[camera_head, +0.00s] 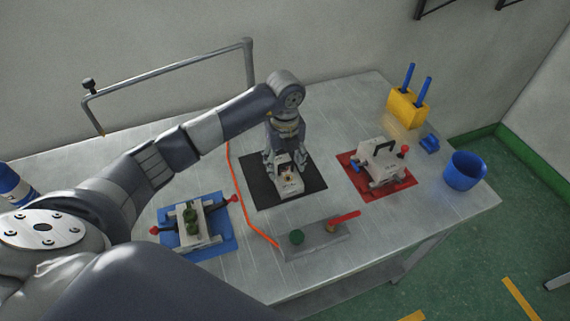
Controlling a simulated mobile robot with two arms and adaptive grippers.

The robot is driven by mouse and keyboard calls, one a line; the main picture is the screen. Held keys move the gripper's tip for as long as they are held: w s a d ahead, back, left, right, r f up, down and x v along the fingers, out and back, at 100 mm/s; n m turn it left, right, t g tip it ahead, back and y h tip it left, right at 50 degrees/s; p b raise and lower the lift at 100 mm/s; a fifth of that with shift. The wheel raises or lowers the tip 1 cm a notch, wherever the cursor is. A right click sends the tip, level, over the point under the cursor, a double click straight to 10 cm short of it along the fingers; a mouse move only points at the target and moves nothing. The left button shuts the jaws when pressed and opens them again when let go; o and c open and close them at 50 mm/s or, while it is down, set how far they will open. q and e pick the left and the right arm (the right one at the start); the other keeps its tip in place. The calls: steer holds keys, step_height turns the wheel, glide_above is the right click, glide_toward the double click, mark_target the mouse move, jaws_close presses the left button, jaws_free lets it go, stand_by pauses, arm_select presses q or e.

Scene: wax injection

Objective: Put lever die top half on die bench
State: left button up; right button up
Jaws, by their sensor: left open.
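A light grey die block (290,185) lies on the black mat (262,193) in the middle of the bench (335,112). My left gripper (287,170) is open and points down at the back end of this block, one finger on each side. I cannot tell whether the fingers touch it. A second die (187,222) with red-tipped levers and a green part on top lies on the blue mat (222,238). A third die (378,165) with a dark handle stands on the red mat (401,191). I cannot tell which piece is the lever die top half. My right gripper is out of view.
An orange hose (239,200) crosses the bench.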

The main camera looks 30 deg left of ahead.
mark_target(285, 171)
arm_select(q)
step_height(285, 171, up, 11)
steer(key=b, duration=0.2)
steer(key=shift+r, duration=0.2)
steer(key=shift+s+f, duration=0.1)
stand_by(0.3)
